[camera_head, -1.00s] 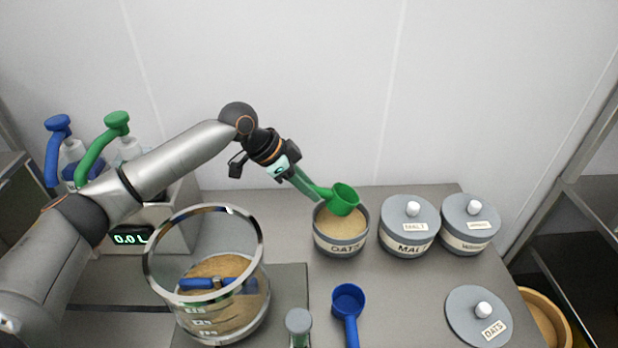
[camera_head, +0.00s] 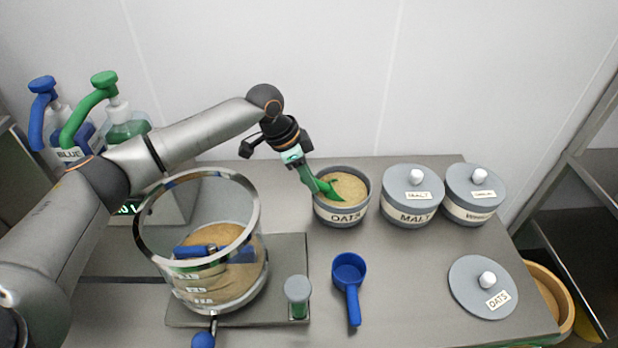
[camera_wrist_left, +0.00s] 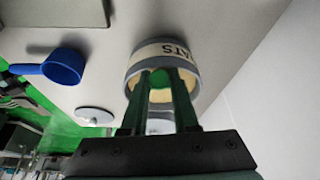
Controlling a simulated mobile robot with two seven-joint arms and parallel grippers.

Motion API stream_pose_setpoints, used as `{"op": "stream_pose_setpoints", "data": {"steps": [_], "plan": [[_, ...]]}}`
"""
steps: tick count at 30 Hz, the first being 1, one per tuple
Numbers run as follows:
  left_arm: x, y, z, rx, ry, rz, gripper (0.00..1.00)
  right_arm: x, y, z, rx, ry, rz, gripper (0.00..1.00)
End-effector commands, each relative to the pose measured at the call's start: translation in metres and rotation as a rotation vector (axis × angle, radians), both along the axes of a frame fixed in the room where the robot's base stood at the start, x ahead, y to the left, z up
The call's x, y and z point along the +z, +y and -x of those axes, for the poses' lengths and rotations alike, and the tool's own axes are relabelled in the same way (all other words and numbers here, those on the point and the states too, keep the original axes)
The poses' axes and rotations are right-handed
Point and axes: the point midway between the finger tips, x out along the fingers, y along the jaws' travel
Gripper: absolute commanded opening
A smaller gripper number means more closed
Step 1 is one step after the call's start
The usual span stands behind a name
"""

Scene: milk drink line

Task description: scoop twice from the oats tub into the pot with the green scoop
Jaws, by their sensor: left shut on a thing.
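My left gripper (camera_head: 303,170) is shut on the handle of the green scoop (camera_head: 327,190). The scoop is tilted with its bowl down in the open oats tub (camera_head: 341,213), against the tan oats (camera_head: 348,184). How deep the bowl sits in the oats is hidden. In the left wrist view the oats tub (camera_wrist_left: 150,52) is just ahead of the green fingers (camera_wrist_left: 160,105). The glass pot (camera_head: 262,262) stands left of the tub with tan contents and a blue stirrer part inside. My right gripper is not in view.
The oats lid (camera_head: 470,300) lies at the right. Closed malt tub (camera_head: 410,210) and another lidded tub (camera_head: 475,212) stand right of the oats. A blue scoop (camera_head: 349,275) and a grey-capped green jar (camera_head: 297,297) are in front. Blue and green pump bottles (camera_head: 125,128) stand at left.

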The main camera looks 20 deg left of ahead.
Motion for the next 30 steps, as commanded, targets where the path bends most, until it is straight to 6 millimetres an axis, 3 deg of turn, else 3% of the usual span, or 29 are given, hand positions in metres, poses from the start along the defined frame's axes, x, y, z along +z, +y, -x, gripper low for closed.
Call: {"op": "stream_pose_setpoints", "data": {"steps": [8,9,14,30], "plan": [[0.0,-0.022,-0.013,-0.002,-0.004,0.002,0.0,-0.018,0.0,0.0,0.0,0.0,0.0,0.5],[0.006,-0.017,-0.011,0.001,0.0,0.002,0.0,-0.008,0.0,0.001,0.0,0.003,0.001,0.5],[0.006,-0.009,-0.005,0.0,0.0,0.001,0.0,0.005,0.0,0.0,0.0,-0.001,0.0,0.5],[0.002,-0.02,-0.013,-0.001,-0.002,0.002,0.0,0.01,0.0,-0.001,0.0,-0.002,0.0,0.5]]}}
